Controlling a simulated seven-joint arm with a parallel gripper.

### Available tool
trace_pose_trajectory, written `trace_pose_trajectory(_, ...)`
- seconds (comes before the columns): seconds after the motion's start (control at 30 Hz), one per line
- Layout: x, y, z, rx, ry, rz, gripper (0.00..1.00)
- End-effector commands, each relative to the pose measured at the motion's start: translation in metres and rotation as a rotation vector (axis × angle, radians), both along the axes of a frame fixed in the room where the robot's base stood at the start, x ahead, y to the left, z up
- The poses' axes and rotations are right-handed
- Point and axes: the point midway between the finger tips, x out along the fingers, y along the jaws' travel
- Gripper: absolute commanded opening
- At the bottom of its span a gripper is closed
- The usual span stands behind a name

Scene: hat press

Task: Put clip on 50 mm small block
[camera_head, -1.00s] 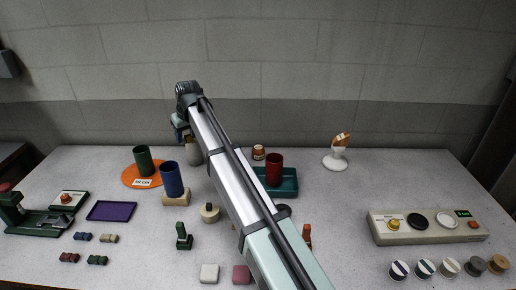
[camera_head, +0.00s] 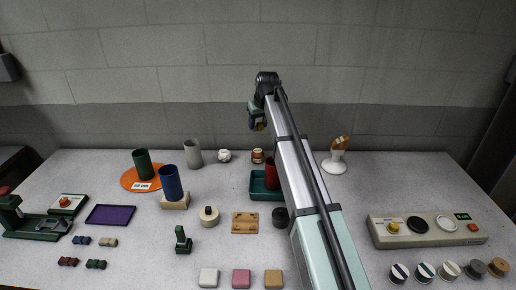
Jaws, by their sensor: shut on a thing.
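My gripper (camera_head: 257,126) hangs above the back of the table, in front of the wall and above the small orange-brown jar. That thing is too small to identify as the clip. I cannot tell which object is the 50 mm small block. Small rounded blocks, white (camera_head: 208,278), pink (camera_head: 241,279) and tan (camera_head: 274,279), lie at the front edge. A round cream block with a dark top (camera_head: 209,216) and a green upright piece (camera_head: 183,240) stand left of centre.
A red cylinder in a teal tray (camera_head: 258,192) is partly behind my arm. A blue cylinder (camera_head: 171,183), green cylinder (camera_head: 143,163) and grey cylinder (camera_head: 193,154) stand left. A white head stand (camera_head: 335,160) and control panel (camera_head: 428,230) are right.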

Motion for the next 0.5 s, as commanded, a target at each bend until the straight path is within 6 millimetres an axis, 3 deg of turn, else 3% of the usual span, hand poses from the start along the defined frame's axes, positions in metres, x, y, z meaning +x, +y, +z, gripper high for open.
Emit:
trace_pose_trajectory(0.3,-0.001,0.0,-0.048,0.0,0.001,0.0,0.2)
trace_pose_trajectory(0.5,0.0,0.0,-0.062,0.0,-0.001,0.001,0.2)
